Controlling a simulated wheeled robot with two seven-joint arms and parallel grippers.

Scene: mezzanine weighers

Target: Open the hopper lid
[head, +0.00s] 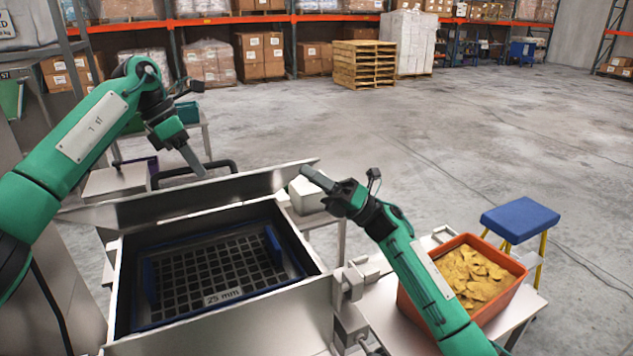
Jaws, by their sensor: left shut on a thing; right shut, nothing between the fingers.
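The hopper (220,325) is an open-topped metal box in the lower left of the head view. Its lid (130,215) is raised along the far side of the opening and stands steeply tilted. A black bar handle (226,162) shows behind the lid's top edge. My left gripper (197,170) is shut on the handle; the lid's edge partly hides the grip. Inside the hopper, a dark grid screen (215,270) with blue side bars and a "25 mm" label is exposed. My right gripper (310,176) is shut and empty, right of the lid's right end.
An orange crate (410,306) of yellow chips stands on a metal table to the right. A blue-topped stool (520,218) is beyond it. A white container (306,196) sits behind the hopper's right side. Pallets (363,65) and racks line the back; the floor between is clear.

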